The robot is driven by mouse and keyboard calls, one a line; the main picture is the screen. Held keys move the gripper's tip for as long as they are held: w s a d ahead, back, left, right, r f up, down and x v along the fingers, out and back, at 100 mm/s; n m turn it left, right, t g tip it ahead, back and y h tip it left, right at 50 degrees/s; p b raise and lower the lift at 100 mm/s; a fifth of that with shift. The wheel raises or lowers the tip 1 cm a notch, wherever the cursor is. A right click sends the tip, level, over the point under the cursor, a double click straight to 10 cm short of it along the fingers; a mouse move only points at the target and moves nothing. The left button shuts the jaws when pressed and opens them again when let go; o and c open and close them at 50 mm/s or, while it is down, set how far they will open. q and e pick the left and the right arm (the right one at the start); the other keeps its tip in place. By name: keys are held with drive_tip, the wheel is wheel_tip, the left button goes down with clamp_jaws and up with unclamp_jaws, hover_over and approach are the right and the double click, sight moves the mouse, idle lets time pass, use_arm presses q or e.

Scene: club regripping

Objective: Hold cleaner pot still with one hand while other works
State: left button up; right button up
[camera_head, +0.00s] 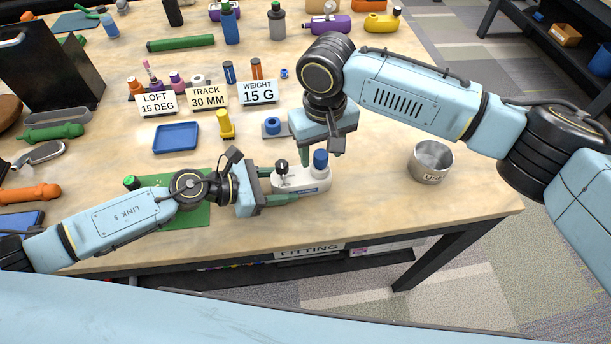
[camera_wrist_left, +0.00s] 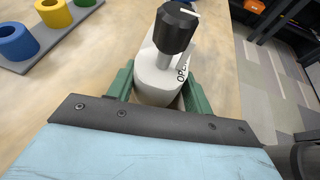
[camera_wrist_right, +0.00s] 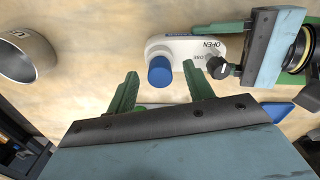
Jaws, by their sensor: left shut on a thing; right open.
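The cleaner pot (camera_head: 306,180) is a low white body with a blue cap (camera_head: 320,160) at its right end and a black knob (camera_head: 281,166) at its left end. It stands upright on the table. My left gripper (camera_head: 283,186) is shut on its left end, with green fingers on both sides, as the left wrist view (camera_wrist_left: 158,85) shows. Lettering reading OPEN and CLOSE shows by the knob in the right wrist view (camera_wrist_right: 218,67). My right gripper (camera_wrist_right: 160,88) is open and empty above the pot, near the blue cap (camera_wrist_right: 160,71).
A metal cup (camera_head: 431,161) stands to the right near the table edge. Behind are a blue tray (camera_head: 176,137), a yellow piece (camera_head: 225,125) and sign cards (camera_head: 258,92). A green mat (camera_head: 195,215) lies under my left arm. The table between pot and cup is clear.

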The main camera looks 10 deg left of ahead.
use_arm(q)
drive_tip(key=shift+f, duration=0.1)
use_arm(e)
drive_tip(key=shift+f, duration=0.85)
drive_tip(key=c, duration=1.1)
drive_tip(key=shift+o, duration=1.3)
drive_tip(key=shift+c, duration=0.4)
drive_tip(key=shift+r, duration=3)
use_arm(q)
drive_tip(key=o, duration=1.2)
drive_tip(key=shift+o, duration=0.2)
